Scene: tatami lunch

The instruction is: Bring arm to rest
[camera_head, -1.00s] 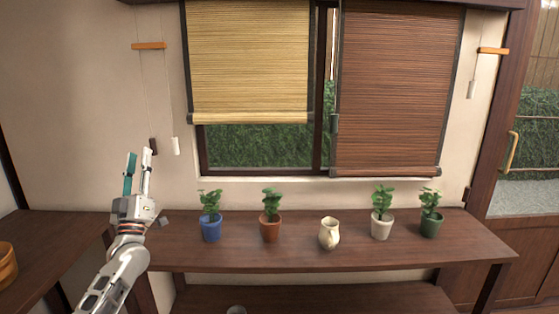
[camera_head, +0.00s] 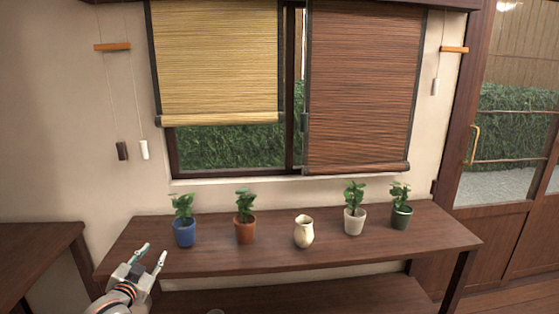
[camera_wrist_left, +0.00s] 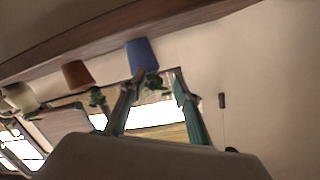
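My left gripper (camera_head: 152,255) is low at the left in the head view, in front of the left end of the shelf table. Its two fingers are apart with nothing between them. In the left wrist view, the fingers of the left gripper (camera_wrist_left: 155,100) are also spread and empty. The dark pull (camera_head: 122,151) and the white pull (camera_head: 144,150) hang on the wall at the left, well above the gripper and apart from it. My right gripper is not in view.
The shelf table (camera_head: 330,253) holds a blue pot (camera_head: 184,233), a terracotta pot (camera_head: 245,230), a cream pitcher (camera_head: 304,233), a white pot (camera_head: 354,221) and a dark green pot (camera_head: 401,217). The yellow blind (camera_head: 217,60) is partly raised; the brown blind (camera_head: 361,90) hangs lower.

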